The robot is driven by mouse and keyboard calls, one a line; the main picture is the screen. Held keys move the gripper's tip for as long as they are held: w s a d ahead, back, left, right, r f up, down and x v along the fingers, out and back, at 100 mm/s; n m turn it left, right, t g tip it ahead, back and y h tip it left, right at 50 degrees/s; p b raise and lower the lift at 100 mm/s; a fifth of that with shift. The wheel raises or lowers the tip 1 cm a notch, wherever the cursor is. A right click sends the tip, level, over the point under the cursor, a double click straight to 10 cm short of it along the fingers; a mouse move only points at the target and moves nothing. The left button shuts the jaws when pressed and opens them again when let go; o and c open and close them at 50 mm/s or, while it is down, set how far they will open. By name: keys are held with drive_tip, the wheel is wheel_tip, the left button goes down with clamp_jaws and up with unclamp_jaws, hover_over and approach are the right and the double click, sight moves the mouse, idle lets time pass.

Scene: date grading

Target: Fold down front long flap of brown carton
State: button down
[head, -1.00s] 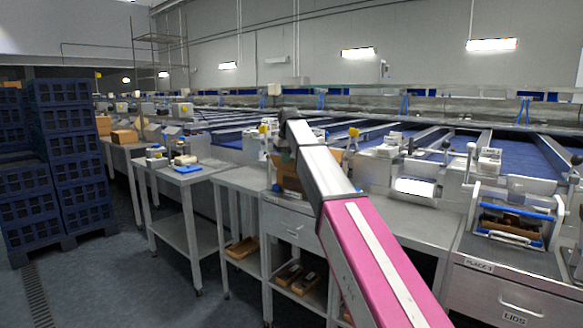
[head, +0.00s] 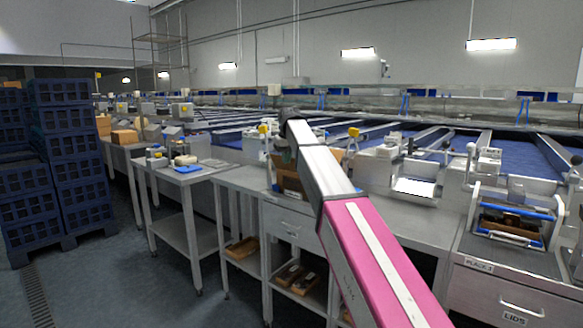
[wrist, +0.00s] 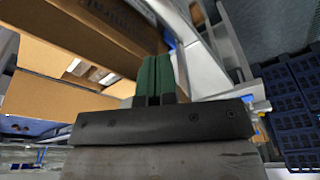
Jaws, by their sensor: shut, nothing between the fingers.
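The brown carton (head: 291,184) stands on the metal bench, mostly hidden behind my arm in the head view. In the wrist view, brown carton panels (wrist: 70,30) fill the upper left, with pale printed items showing in a gap between them. My gripper (wrist: 158,62) is shut and empty, its green fingertips side by side close to the edge of a carton panel. I cannot tell whether they touch it. The head view hides my fingertips behind the arm, and which panel is the front long flap is unclear.
The metal bench (head: 405,226) has some bare top right of my arm. A side table (head: 205,177) with small items stands to the left. Stacked dark blue crates (head: 75,160) stand farther left. A blue-handled device (head: 510,216) sits at the right.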

drive_tip(key=w+d, duration=0.7)
drive_tip(key=w, duration=0.1)
drive_tip(key=shift+w+r, duration=0.3)
drive_tip(key=shift+w, duration=0.1)
idle(1.1)
drive_tip(key=shift+f, duration=0.1)
drive_tip(key=shift+f, duration=2.45)
drive_tip(key=shift+r, duration=0.1)
wheel_tip(320, 180, up, 11)
